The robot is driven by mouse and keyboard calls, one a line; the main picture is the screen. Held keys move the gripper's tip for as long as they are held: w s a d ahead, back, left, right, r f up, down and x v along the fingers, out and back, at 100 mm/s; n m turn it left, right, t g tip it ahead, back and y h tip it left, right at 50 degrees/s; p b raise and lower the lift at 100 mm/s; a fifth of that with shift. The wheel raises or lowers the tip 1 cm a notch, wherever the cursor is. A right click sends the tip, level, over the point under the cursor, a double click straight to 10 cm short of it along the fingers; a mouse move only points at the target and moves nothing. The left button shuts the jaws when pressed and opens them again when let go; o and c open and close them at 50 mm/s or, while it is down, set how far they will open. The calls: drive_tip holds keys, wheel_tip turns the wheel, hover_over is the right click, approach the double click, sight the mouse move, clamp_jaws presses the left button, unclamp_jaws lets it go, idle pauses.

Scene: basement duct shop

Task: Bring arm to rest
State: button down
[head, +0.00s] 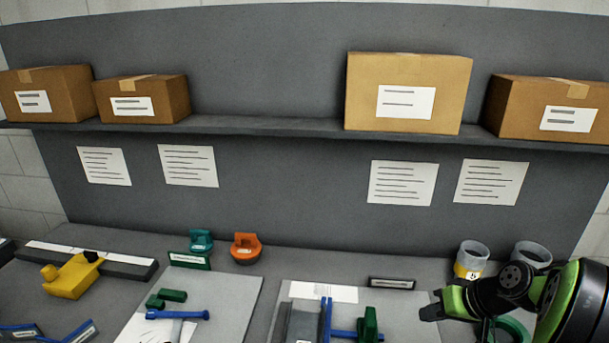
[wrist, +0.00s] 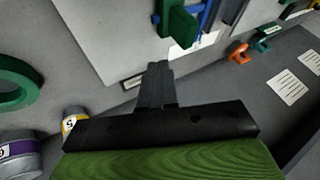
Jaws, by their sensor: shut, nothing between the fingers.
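My arm, green and black, reaches in from the lower right of the head view. My gripper (head: 432,312) points left, near the right edge of a light grey board (head: 420,302). In the wrist view my gripper's fingers (wrist: 152,75) are together with nothing between them. They show in front of the light board and the grey bench, touching no object that I can make out.
A yellow-banded cup (head: 468,262) and a grey cup (head: 531,256) stand near my arm. A green ring (wrist: 22,82) lies close by. A blue and green clamp (head: 368,325) is on the board. Boxes (head: 408,92) line the shelf above.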

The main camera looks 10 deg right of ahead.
drive_tip(key=s+a+r+n+g+h, duration=0.1)
drive_tip(key=s+a+r, duration=0.1)
drive_tip(key=a+r, duration=0.5)
drive_tip(key=s+a+r+h, duration=0.1)
drive_tip(key=s+a, duration=0.4)
drive_tip(key=s, duration=0.3)
drive_tip(key=s+a+r+h, duration=0.1)
drive_tip(key=s+a+h, duration=0.1)
drive_tip(key=s+a, duration=0.4)
drive_tip(key=shift+s+n+t, duration=0.4)
drive_tip(key=shift+s, duration=0.85)
